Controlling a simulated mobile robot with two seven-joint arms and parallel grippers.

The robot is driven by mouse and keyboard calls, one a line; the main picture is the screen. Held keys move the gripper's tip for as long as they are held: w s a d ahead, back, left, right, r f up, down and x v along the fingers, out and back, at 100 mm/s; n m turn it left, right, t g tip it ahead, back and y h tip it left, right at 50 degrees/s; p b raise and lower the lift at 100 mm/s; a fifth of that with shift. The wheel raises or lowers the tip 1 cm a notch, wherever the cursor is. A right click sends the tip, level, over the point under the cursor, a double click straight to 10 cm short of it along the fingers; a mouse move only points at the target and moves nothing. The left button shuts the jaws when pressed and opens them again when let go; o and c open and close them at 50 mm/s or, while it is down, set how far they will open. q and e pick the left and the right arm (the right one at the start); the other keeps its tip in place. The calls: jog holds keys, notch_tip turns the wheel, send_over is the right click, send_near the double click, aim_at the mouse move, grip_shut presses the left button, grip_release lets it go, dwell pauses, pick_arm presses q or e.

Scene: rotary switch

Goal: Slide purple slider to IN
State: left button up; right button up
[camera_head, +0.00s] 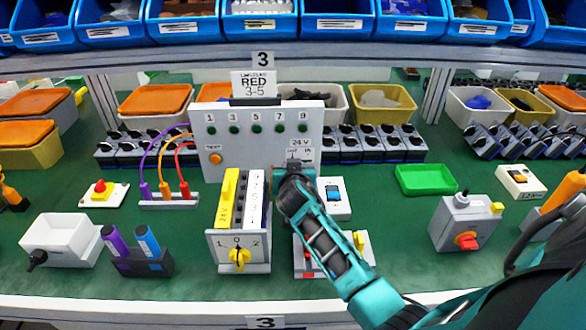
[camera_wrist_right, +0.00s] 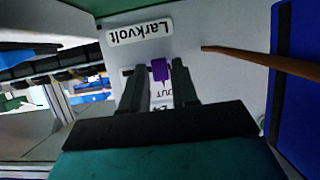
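The purple slider (camera_wrist_right: 160,69) shows in the right wrist view, on a pale panel beside the printed word OUT. In the head view the upright grey panel (camera_head: 255,175) carries a 24 V label at its lower right; the slider there is hidden by my right gripper (camera_head: 298,166). In the right wrist view the two fingers of my right gripper (camera_wrist_right: 160,82) are apart, one on each side of the slider, with narrow gaps showing. Contact with the slider cannot be made out. My left gripper is not in view.
A selector box (camera_head: 239,240) with a yellow knob stands left of my right arm. A blue-switch box (camera_head: 334,198) is right of the gripper. A green tray (camera_head: 425,180) and a grey box with a red knob (camera_head: 465,224) lie further right. Blue bins line the shelf above.

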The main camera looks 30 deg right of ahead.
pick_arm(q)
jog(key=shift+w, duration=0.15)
pick_arm(e)
grip_shut()
